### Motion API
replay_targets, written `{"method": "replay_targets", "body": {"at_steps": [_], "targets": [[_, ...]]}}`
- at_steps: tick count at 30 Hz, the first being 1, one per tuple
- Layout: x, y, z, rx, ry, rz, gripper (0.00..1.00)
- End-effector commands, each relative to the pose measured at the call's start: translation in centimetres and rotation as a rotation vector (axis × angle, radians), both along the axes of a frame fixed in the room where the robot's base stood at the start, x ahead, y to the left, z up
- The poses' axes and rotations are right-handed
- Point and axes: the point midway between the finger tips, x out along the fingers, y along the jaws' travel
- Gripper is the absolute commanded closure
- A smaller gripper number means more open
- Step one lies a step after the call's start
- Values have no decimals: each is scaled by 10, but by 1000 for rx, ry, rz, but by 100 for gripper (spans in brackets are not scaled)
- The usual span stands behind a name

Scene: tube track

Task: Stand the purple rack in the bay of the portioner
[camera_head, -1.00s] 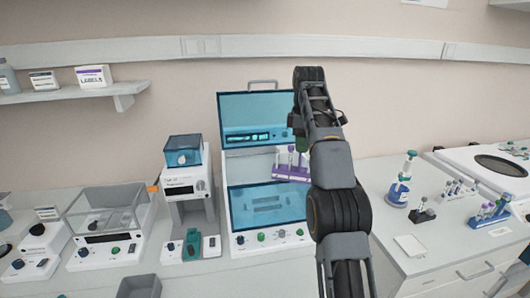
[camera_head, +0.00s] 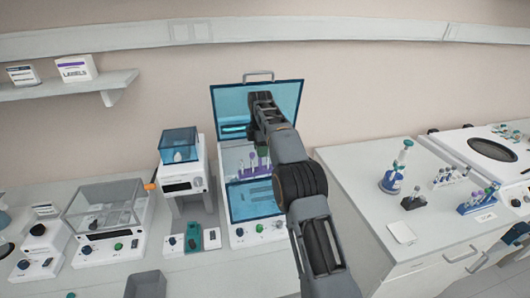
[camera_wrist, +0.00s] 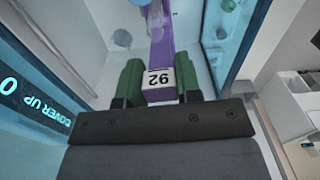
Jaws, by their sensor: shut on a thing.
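The portioner (camera_head: 242,239) is a white machine with its blue see-through cover (camera_head: 285,100) raised at the back and a blue clear panel (camera_head: 252,198) low in front. My gripper (camera_wrist: 158,78) has green fingers shut on the purple rack (camera_wrist: 160,45), at its end marked 92. In the head view the rack (camera_head: 254,173) shows small, with several purple-capped tubes upright in it. It is held in the portioner's opening, between raised cover and front panel. My arm hides part of the rack and the opening's right side. I cannot tell whether the rack touches the bay floor.
A white instrument (camera_head: 184,178) with a blue top stands close on the left, with a clear-lidded box (camera_head: 104,208) beyond it. The bench on the right holds a blue-based bottle (camera_head: 392,181) and tube racks (camera_head: 477,201). A lit "COVER UP" display (camera_wrist: 38,105) shows in the wrist view.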

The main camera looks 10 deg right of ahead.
Motion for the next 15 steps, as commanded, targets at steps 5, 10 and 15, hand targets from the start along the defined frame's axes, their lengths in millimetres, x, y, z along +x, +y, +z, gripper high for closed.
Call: {"method": "replay_targets", "body": {"at_steps": [5, 10, 15], "targets": [[6, -7, -35, 0, 3, -35, 100], [8, -12, -51, 0, 0, -55, 100], [9, -15, -59, 0, -1, -63, 100]]}}
